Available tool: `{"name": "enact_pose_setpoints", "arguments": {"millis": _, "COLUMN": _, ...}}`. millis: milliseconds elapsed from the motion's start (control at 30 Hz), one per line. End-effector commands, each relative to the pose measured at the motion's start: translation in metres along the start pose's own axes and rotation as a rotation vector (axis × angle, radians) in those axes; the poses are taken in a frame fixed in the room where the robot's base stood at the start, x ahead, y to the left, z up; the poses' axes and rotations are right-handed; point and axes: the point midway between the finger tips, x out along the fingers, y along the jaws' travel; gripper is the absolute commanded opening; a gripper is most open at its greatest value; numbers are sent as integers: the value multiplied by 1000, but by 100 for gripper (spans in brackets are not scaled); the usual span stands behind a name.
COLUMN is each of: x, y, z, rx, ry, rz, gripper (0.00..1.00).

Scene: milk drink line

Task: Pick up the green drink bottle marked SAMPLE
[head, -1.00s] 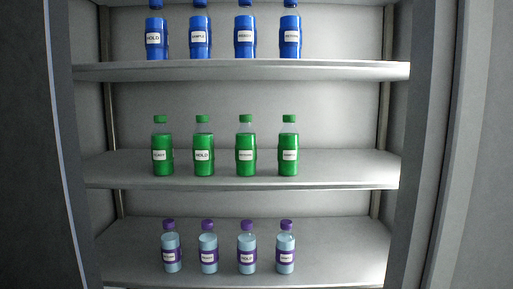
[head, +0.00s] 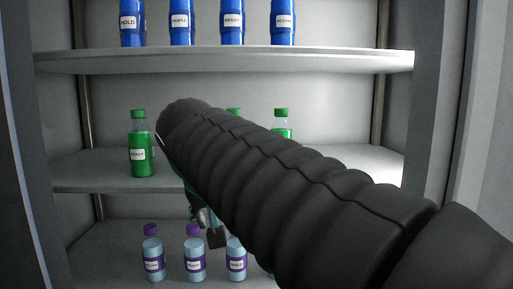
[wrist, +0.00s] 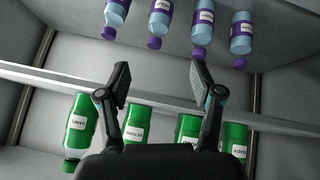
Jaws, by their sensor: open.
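Several green drink bottles stand in a row on the middle shelf (head: 95,172). The rightmost green bottle (head: 282,132) shows its cap and upper part above my arm, its label hidden. The wrist view is upside down; there it is the leftmost green bottle (wrist: 79,125), its small label seeming to read SAMPLE. The leftmost green bottle (head: 141,150) in the head view is marked READY. My gripper (wrist: 160,78) is open and empty, apart from the bottles. In the head view my gripper (head: 212,230) is mostly hidden behind my arm, low before the shelves.
Blue bottles (head: 181,22) stand on the shelf above. Light blue bottles with purple caps (head: 194,258) stand on the shelf below. The middle shelf's front edge (wrist: 165,105) crosses the wrist view. Cabinet side walls (head: 430,110) bound the shelves; the middle shelf's right end is bare.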

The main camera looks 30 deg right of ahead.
Motion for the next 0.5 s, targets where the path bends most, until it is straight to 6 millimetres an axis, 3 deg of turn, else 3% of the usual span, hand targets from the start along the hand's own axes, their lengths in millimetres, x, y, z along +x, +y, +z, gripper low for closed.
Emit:
{"name": "enact_pose_setpoints", "arguments": {"millis": 33, "x": -7, "y": 8, "z": -26, "rx": 40, "ry": 17, "rz": 44, "gripper": 66}}
{"name": "enact_pose_setpoints", "arguments": {"millis": 200, "x": -37, "y": 43, "z": -100, "rx": 213, "ry": 87, "rz": 209, "gripper": 66}}
{"name": "enact_pose_setpoints", "arguments": {"millis": 400, "x": -71, "y": 82, "z": -166, "rx": 456, "ry": 188, "rz": 389, "gripper": 66}}
{"name": "enact_pose_setpoints", "arguments": {"millis": 500, "x": -86, "y": 97, "z": -186, "rx": 570, "ry": 237, "rz": 460, "gripper": 66}}
